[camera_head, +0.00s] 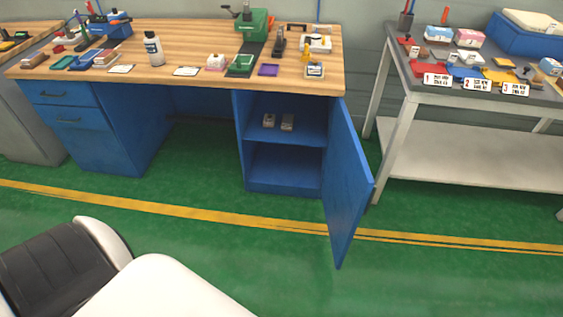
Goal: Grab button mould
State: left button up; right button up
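I cannot pick out the button mould for sure. Two small grey block-like pieces stand side by side on the upper shelf of the open blue cabinet (284,174): a left piece (268,121) and a right piece (288,122). They are too small to identify. A small green block-like item (240,65) and a purple flat piece (268,70) lie near the front edge of the wooden workbench (200,45). Neither of my grippers shows in the head view.
The blue cabinet door (346,180) stands open toward me, to the right of the opening. A green hand press (253,22) and a white bottle (153,48) stand on the workbench. A grey table (470,97) with numbered cards is at right. The green floor (230,245) ahead is clear.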

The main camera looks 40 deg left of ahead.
aim_at(153, 47)
jog(key=i+l+u, duration=0.15)
jog(key=u, duration=0.25)
jog(key=i+l+u, duration=0.1)
jog(key=l+u, duration=0.6)
jog(key=u, duration=0.15)
jog(key=l+u, duration=0.55)
jog(key=l, duration=0.65)
jog(key=k+l+u, duration=0.1)
jog(key=l, duration=0.75)
jog(key=i+j, duration=0.15)
jog(key=j, duration=0.25)
jog(key=i+j+u, duration=0.1)
jog(key=j, duration=0.25)
jog(key=i+j, duration=0.2)
jog(key=j, duration=0.2)
jog(key=i+j+u, duration=0.1)
jog(key=j, duration=0.3)
jog(key=i+j, duration=0.2)
jog(key=j, duration=0.15)
jog(key=i+j+u, duration=0.1)
jog(key=j, duration=0.25)
jog(key=i+j+u, duration=0.15)
jog(key=i, duration=0.45)
jog(key=i+j+u, duration=0.15)
jog(key=i, duration=0.5)
